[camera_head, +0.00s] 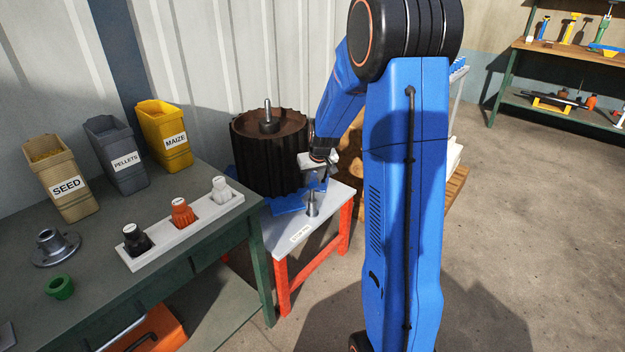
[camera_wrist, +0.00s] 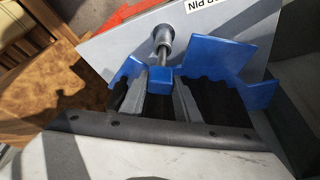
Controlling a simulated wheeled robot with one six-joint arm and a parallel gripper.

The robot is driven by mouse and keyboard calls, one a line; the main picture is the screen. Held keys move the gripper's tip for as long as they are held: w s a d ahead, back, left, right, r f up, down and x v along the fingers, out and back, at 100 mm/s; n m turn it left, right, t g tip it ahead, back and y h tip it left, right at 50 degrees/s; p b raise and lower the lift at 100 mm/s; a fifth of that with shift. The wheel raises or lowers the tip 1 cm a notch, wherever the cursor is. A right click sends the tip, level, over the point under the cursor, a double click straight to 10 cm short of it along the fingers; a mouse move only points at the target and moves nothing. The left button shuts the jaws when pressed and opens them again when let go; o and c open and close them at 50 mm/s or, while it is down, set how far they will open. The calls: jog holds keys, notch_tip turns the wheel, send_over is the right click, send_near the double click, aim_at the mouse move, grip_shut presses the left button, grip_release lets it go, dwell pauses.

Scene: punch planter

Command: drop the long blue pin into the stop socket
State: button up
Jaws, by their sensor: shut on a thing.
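My gripper (camera_wrist: 160,95) is shut on the blue block-shaped end of the long blue pin (camera_wrist: 160,77). In the wrist view a thin grey shank runs from this blue end toward a round metal stand (camera_wrist: 162,36). I cannot tell whether the shank is inside the stand or only in front of it. In the head view my gripper (camera_head: 322,165) is above the small table, with the metal stand (camera_head: 312,206) upright just below. The stand's table carries a label (camera_head: 299,235), partly readable as "PIN" in the wrist view. I cannot tell which part is the stop socket.
A dark ribbed drum (camera_head: 268,158) with a central metal spindle stands beside my gripper, on blue parts. The small table (camera_head: 283,238) has red legs. Open floor lies at right.

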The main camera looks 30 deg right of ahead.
aim_at(313, 187)
jog(key=shift+f, duration=2.35)
jog(key=o, duration=1.2)
jog(key=shift+r, duration=0.15)
jog(key=shift+v, duration=8.6)
